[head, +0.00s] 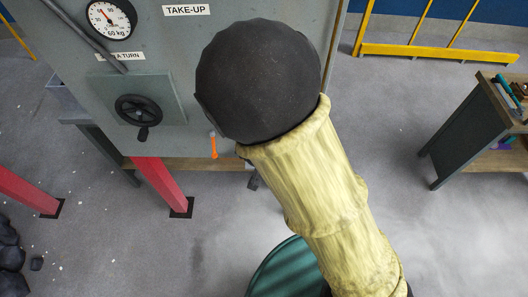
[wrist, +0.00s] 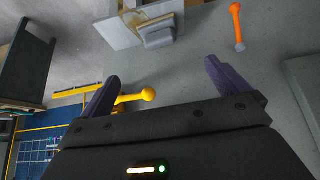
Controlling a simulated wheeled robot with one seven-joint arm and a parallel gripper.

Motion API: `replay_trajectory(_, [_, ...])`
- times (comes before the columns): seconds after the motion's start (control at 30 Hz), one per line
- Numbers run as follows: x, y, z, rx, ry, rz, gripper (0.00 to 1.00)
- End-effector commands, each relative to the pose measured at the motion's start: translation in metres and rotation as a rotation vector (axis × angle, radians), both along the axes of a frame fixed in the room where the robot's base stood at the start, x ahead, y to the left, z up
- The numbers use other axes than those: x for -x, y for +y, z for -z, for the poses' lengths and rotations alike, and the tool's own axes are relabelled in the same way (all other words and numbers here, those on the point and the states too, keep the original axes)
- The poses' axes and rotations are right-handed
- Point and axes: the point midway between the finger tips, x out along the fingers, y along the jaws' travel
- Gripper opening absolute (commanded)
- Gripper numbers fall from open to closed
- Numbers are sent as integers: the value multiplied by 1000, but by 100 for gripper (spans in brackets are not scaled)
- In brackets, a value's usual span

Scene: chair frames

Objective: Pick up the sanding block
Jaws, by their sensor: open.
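I cannot pick out the sanding block with certainty in either view. In the wrist view, a small grey block-like thing (wrist: 158,36) shows at a pale ledge near the top; I cannot tell whether it is the sanding block. My gripper (wrist: 161,70) is open, with its two purple fingers wide apart and nothing seen between them. The grey thing is beyond the fingertips, apart from them. In the head view my arm hides the gripper and part of the grey machine behind it.
A grey machine cabinet (head: 165,55) with a gauge (head: 110,18), a black handwheel (head: 139,109) and an orange lever (head: 213,145) stands ahead. Red legs (head: 160,185) reach the floor. A bench (head: 468,130) with tools stands right, near a yellow rail (head: 430,52). Floor between is clear.

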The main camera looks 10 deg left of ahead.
Motion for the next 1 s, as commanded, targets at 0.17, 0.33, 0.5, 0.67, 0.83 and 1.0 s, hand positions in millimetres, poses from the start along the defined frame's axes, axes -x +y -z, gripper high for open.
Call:
replay_trajectory(0.17, [-1,-1,1,1,1,1,100])
replay_trajectory(0.33, [-10,0,14,2,2,5,100])
replay_trajectory(0.5, [-23,2,35,4,2,7,100])
replay_trajectory(0.67, [-34,5,53,3,3,5,100])
replay_trajectory(0.83, [-45,9,71,3,2,2,100])
replay_trajectory(1.0, [-56,12,89,2,3,1,100])
